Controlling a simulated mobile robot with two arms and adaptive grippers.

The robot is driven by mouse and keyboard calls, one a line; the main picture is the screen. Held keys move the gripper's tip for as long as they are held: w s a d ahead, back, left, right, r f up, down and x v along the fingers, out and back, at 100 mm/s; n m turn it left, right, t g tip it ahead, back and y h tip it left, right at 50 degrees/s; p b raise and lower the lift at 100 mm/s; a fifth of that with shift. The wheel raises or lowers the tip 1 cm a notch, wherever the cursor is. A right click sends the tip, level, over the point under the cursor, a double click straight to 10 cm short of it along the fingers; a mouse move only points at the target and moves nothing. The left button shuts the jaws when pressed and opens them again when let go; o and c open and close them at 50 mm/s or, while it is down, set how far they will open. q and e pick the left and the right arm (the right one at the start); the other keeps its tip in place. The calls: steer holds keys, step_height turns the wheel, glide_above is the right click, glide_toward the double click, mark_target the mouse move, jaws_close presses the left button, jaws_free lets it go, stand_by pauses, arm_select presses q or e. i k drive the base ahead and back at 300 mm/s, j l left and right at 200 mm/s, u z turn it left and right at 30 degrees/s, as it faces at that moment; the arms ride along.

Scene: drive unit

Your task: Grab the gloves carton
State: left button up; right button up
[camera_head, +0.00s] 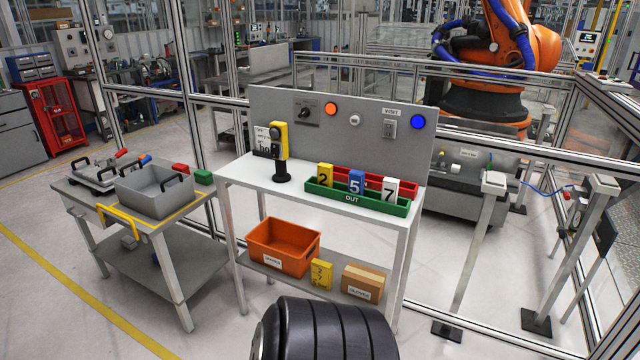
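The gloves carton is a brown cardboard box (369,277) with a small white label on its front, too small to read surely. It sits on the right part of the lower shelf of the middle workbench, under the tabletop. Its front and top show, and it stands close to the bench's right front leg. Neither of my grippers is in the head view.
An orange bin (267,257) and a yellow box (320,274) stand left of the carton on the shelf (237,257). Above, the white tabletop (240,170) holds number blocks in a green tray (333,197). A side table (189,211) stands left. Open floor lies in front.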

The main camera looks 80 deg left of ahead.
mark_target(365, 283)
steer(key=j+u, duration=0.1)
steer(key=u, duration=2.3)
